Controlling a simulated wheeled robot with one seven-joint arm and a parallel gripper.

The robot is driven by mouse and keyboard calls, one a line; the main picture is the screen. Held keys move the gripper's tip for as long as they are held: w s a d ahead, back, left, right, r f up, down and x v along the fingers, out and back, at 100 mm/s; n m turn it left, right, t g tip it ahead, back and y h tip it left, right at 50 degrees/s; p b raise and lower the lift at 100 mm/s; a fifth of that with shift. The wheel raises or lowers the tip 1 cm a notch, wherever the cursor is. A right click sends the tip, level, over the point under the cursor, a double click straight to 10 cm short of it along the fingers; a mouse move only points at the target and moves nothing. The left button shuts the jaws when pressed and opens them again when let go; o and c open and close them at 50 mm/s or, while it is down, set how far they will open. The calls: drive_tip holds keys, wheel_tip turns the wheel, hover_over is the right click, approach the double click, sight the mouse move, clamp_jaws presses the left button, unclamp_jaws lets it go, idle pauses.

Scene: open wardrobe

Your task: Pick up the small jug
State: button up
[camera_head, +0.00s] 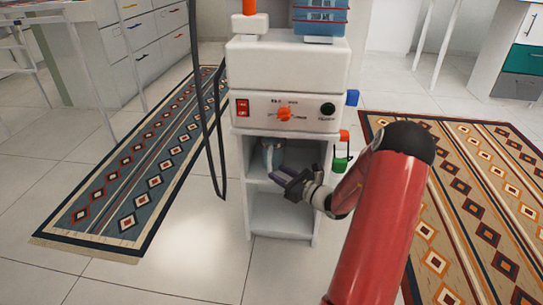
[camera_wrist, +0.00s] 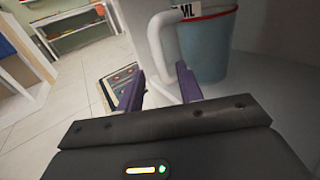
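The small jug (camera_head: 272,154) stands on the upper shelf of a small white open-fronted stand, below the white machine. In the wrist view the jug (camera_wrist: 207,45) is blue-grey with a red band near its rim, a white handle (camera_wrist: 160,40) and a label reading "ML". My gripper (camera_head: 283,176) is at the front of the shelf, just short of the jug. In the wrist view its two purple fingers (camera_wrist: 160,85) are apart, with the lower end of the handle showing beyond and between their tips. I cannot tell whether they touch it. The jug's top is cut off there.
The white stand (camera_head: 279,223) has side walls close around the shelf. The machine (camera_head: 285,110) with a red switch and orange knob sits above. Dark hoses (camera_head: 212,130) hang at its left. Patterned rugs (camera_head: 130,180) lie on both sides; the tiled floor between is clear.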

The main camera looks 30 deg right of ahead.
sight(270, 168)
drive_tip(key=x, duration=0.5)
drive_tip(key=shift+w+f, duration=0.1)
drive_tip(key=shift+f, duration=0.05)
clamp_jaws()
